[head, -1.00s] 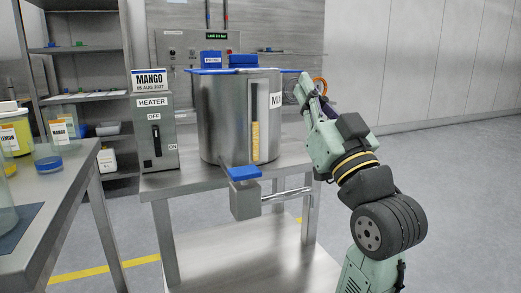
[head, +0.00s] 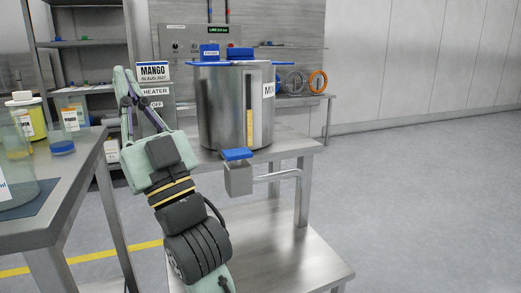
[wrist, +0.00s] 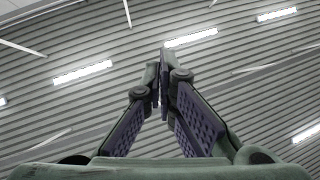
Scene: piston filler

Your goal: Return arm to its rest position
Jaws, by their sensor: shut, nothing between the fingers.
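My gripper (head: 127,88) is raised at the left-centre of the head view, in front of the heater box (head: 157,102). It points up and its fingers are together with nothing between them. In the wrist view my gripper (wrist: 160,75) points at the ceiling, its fingertips meeting. My arm rises from the bottom of the head view, folded, and hides part of the heater box's front and the steel stand.
The steel hopper (head: 221,110) with its blue-handled valve (head: 237,170) stands on a steel table (head: 290,147) to the right of my arm. A side table (head: 75,190) with jars is at the left. The floor at the right is clear.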

